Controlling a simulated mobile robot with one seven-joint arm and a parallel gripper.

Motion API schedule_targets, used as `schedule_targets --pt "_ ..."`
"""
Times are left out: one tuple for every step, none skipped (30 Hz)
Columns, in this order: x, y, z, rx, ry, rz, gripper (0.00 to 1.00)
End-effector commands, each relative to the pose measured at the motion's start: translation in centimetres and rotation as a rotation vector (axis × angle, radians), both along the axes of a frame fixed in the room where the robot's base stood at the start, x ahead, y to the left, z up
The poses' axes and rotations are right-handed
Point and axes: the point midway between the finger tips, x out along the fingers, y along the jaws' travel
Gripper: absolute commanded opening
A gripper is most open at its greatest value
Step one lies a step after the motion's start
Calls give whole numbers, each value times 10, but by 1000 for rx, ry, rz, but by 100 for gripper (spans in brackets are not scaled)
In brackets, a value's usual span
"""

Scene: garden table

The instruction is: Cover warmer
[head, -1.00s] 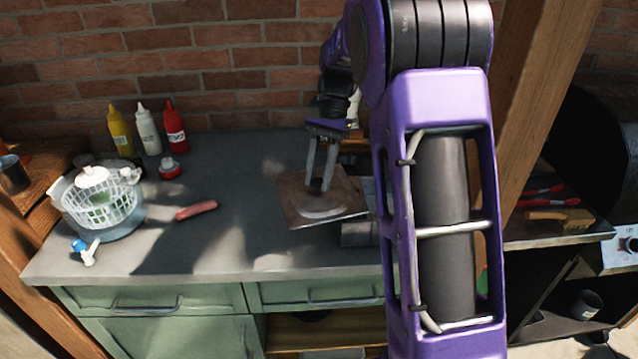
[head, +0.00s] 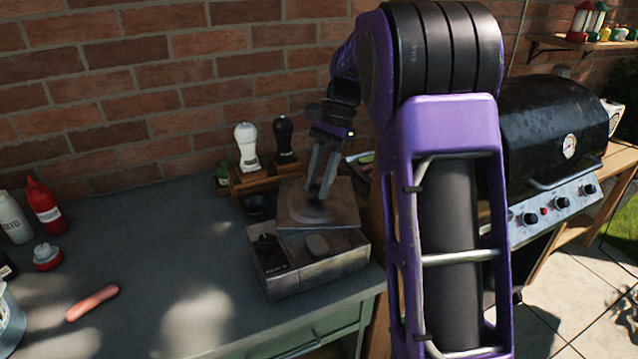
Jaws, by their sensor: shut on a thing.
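My gripper (head: 322,190) is shut on a flat, square, brownish-grey cover (head: 345,208). The cover is over the back right part of a grey box-shaped warmer (head: 318,278) on the table. The front of the warmer is uncovered and shows a rounded, stone-like lump (head: 317,245) inside.
A wooden rack (head: 255,182) with a white mill (head: 246,146) and a black mill (head: 284,138) stands behind the warmer. A sausage (head: 92,303) and a red bottle (head: 46,205) are at left. A black grill (head: 550,135) is at right. The grey tabletop (head: 170,240) left of the warmer is mostly clear.

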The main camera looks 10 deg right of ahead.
Motion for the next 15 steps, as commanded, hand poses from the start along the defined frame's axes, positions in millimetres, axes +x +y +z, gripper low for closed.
schedule_targets --pt "0 0 -1 0 0 -1 0" --pt "0 0 -2 1 0 -2 0" --pt "0 0 -5 0 0 -2 0" --pt "0 0 -7 0 0 -2 0" --pt "0 0 -9 1 0 -2 0" --pt "0 0 -13 1 2 -3 0" --pt "0 0 -16 1 2 -3 0" --pt "0 0 -20 0 2 -3 0" --pt "0 0 -24 0 2 -3 0" --pt "0 0 -28 1 2 -3 0" --pt "0 0 -32 1 2 -3 0" --pt "0 0 -37 1 3 -2 0" --pt "0 0 -40 1 3 -1 0" --pt "0 0 -43 0 2 -1 0" --pt "0 0 -47 0 1 -2 0"
